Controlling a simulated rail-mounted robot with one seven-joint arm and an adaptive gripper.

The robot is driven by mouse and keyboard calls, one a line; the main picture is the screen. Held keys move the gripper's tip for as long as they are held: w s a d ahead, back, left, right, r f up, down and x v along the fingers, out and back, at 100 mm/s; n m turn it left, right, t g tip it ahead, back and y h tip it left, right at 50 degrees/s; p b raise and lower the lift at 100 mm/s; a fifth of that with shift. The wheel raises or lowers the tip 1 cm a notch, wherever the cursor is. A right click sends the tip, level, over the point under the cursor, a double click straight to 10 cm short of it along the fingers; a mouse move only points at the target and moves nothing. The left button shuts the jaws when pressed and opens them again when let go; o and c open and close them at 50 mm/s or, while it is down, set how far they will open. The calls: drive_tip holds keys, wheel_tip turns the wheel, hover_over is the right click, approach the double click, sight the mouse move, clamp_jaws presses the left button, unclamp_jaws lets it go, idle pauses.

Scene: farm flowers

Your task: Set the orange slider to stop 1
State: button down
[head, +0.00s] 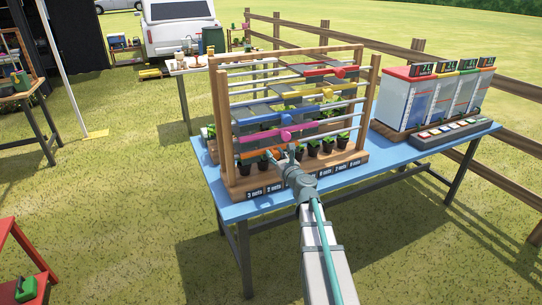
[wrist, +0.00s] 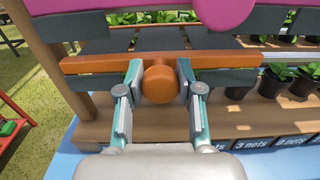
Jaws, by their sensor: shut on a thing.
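The orange slider is the lowest coloured bar on the wooden rack, with its bar (head: 249,154) showing left of my gripper in the head view. In the wrist view its round orange knob (wrist: 160,86) sits at the middle, in front of the orange bar (wrist: 95,64). My gripper (head: 284,153) reaches the rack from the front. In the wrist view my gripper's fingers (wrist: 160,78) are closed on the knob, one on each side. Dark labels (head: 264,190) run along the rack's base; one at the left reads "3 nets". My arm hides the middle labels.
A pink slider (head: 287,135) is just above; blue (head: 270,118), yellow (head: 327,92) and red (head: 338,72) ones are higher. Potted plants (head: 328,146) stand behind on the base. A tank unit (head: 430,97) is right on the blue table (head: 232,211).

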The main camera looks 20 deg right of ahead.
drive_tip(key=shift+a, duration=0.15)
drive_tip(key=c, duration=0.7)
unclamp_jaws()
drive_tip(key=shift+a, duration=0.2)
drive_tip(key=shift+c, duration=0.2)
drive_tip(key=shift+d, duration=0.1)
drive_tip(key=shift+s, duration=0.1)
drive_tip(key=shift+s, duration=0.3)
drive_tip(key=s, duration=1.1)
drive_tip(key=shift+d, duration=0.4)
drive_tip(key=shift+s, duration=0.1)
